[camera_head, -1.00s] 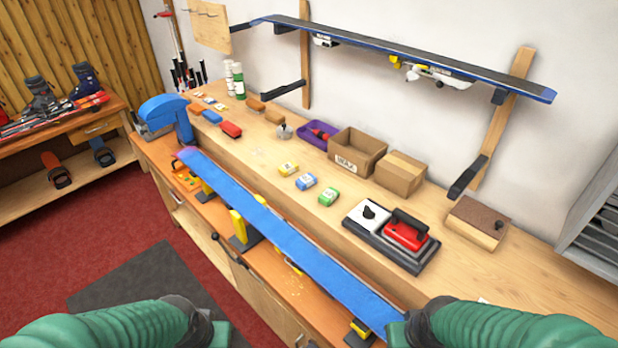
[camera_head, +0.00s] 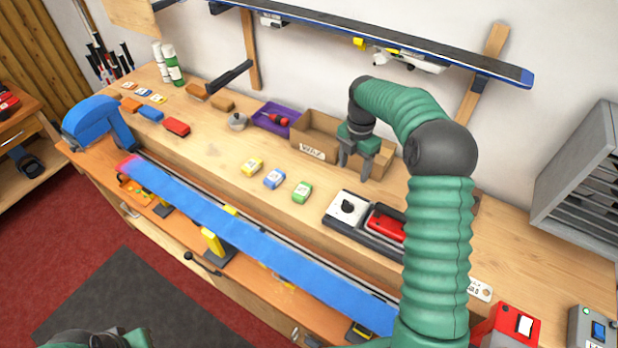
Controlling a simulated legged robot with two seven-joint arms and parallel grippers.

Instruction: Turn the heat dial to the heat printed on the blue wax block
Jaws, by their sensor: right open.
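The blue wax block (camera_head: 274,179) lies on the bench between a yellow block (camera_head: 252,167) and a green block (camera_head: 302,191). A pale label shows on its top, but the print is too small to read. The heat dial (camera_head: 347,207) is a black knob on the white panel of the wax iron's base, with the red iron (camera_head: 387,224) beside it. My right gripper (camera_head: 355,170) is open and empty, pointing down above and behind the dial, in front of the cardboard boxes. Part of my left arm (camera_head: 95,340) shows at the bottom left; its gripper is out of view.
A blue ski (camera_head: 250,243) lies along the bench front. An open cardboard box (camera_head: 312,151) and a purple tray (camera_head: 262,119) stand behind the blocks. A red device (camera_head: 505,328) and a grey device (camera_head: 590,325) stand at lower right. A ski hangs above.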

